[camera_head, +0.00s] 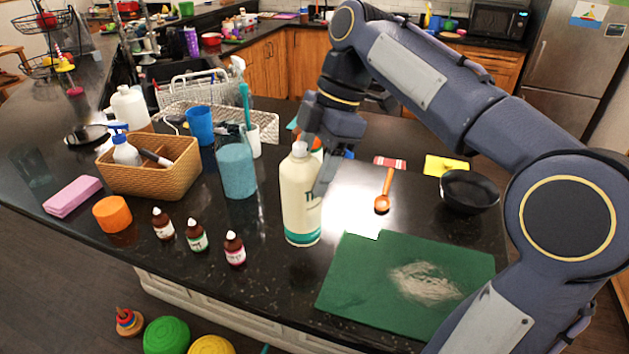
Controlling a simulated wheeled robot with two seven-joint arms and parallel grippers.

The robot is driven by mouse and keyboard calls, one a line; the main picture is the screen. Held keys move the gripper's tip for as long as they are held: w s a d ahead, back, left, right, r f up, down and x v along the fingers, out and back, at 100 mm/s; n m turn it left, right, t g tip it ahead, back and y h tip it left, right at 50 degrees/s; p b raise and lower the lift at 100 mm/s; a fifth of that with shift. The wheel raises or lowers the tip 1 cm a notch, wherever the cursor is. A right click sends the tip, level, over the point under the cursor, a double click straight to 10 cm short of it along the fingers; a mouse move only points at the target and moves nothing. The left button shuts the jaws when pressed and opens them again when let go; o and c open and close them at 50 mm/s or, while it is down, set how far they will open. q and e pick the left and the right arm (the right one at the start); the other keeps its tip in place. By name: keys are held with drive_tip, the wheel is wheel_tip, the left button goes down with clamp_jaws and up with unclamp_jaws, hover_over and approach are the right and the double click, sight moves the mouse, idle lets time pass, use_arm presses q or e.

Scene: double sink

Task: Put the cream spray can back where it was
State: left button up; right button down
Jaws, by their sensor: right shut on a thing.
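The cream spray can (300,205) is a tall cream bottle with a green band at its base and a pale cap. It stands upright at the middle of the dark counter, or just above it; I cannot tell which. My right gripper (322,165) reaches down from behind and to the right and is shut on the can's upper part. My left gripper is not in view.
Left of the can stand a blue-green tumbler (237,172), small dropper bottles (197,236) and a wicker basket (180,180). Right of it lie a green mat (375,285) with pale powder, an orange spoon (385,192) and a black bowl (469,190). The counter's front edge is close.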

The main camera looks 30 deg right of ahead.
drive_tip(key=shift+w+d+f, duration=0.25)
drive_tip(key=shift+w+f, duration=0.05)
drive_tip(key=shift+f, duration=0.15)
drive_tip(key=shift+w+d+f, duration=0.2)
drive_tip(key=shift+w+f, duration=0.1)
drive_tip(key=shift+f, duration=0.15)
wheel_tip(320, 180, down, 4)
drive_tip(key=shift+w+d+r, duration=0.1)
drive_tip(key=shift+r, duration=0.15)
drive_tip(key=shift+f, duration=0.2)
drive_tip(key=shift+c, duration=2.2)
unclamp_jaws()
drive_tip(key=p+v, duration=0.1)
drive_tip(key=v, duration=1.1)
drive_tip(key=shift+r+p, duration=0.2)
drive_tip(key=shift+p, duration=0.1)
